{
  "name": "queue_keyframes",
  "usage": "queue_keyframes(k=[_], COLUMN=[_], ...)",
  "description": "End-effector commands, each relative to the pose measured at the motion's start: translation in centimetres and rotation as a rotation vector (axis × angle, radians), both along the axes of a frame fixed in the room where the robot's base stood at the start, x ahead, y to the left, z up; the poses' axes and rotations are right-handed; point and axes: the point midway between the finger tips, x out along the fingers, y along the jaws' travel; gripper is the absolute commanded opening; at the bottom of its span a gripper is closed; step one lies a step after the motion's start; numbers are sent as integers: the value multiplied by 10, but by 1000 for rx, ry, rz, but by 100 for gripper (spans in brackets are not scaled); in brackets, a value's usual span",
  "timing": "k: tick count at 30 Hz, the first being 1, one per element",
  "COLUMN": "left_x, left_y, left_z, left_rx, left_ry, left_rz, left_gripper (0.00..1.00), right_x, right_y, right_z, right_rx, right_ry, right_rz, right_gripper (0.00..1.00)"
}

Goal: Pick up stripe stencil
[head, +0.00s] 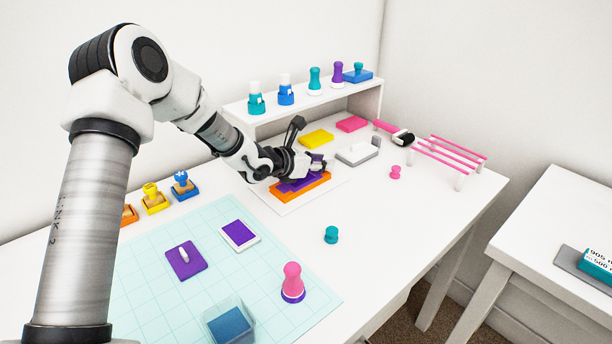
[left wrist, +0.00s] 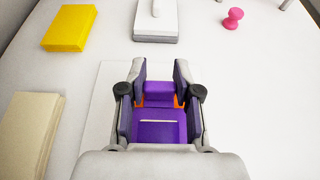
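A purple plate with a raised block and a thin pale stripe (left wrist: 160,121), which looks like the stripe stencil, lies over an orange piece (head: 314,189) on a white sheet (head: 283,208). The plate also shows in the head view (head: 292,185), partly hidden by my gripper. My left gripper (left wrist: 160,72) is low over it, with one finger on each side of the raised block. I cannot tell whether the fingers touch the block. My right gripper is not in view.
A yellow block (head: 316,138), a pink block (head: 351,124) and a white-handled grey block (head: 357,153) lie beyond the gripper. A shelf (head: 300,105) runs behind.

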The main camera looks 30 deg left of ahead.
Motion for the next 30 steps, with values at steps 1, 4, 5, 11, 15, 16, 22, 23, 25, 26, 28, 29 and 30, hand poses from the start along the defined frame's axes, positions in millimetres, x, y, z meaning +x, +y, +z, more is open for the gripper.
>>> queue_keyframes(k=[1,4,5,11,15,16,22,23,25,26,28,29,30], left_x=[0,0,0,0,0,0,0,0,-11,-16,-29,-35,-44], left_y=[0,0,0,0,0,0,0,0,-8,-12,-21,-26,-32], left_z=[0,0,0,0,6,9,32,38,35,35,37,38,39], left_rx=[0,0,0,0,1,1,0,1,-1,-2,-2,-4,-2], left_ry=[0,0,0,0,-1,-1,-2,-3,1,1,1,1,2], left_rz=[0,0,0,0,0,0,0,0,-1,-1,-1,-2,-1], left_gripper=[8,7,7,7,7,7,7,7,7,7,7,7,7], right_x=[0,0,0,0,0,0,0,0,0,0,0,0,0], right_y=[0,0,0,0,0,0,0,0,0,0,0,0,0], right_z=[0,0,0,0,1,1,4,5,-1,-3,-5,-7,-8], right_rx=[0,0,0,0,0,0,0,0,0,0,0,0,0], right_ry=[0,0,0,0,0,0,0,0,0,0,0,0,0], right_rz=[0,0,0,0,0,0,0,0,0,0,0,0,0], right_gripper=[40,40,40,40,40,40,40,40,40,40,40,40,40])
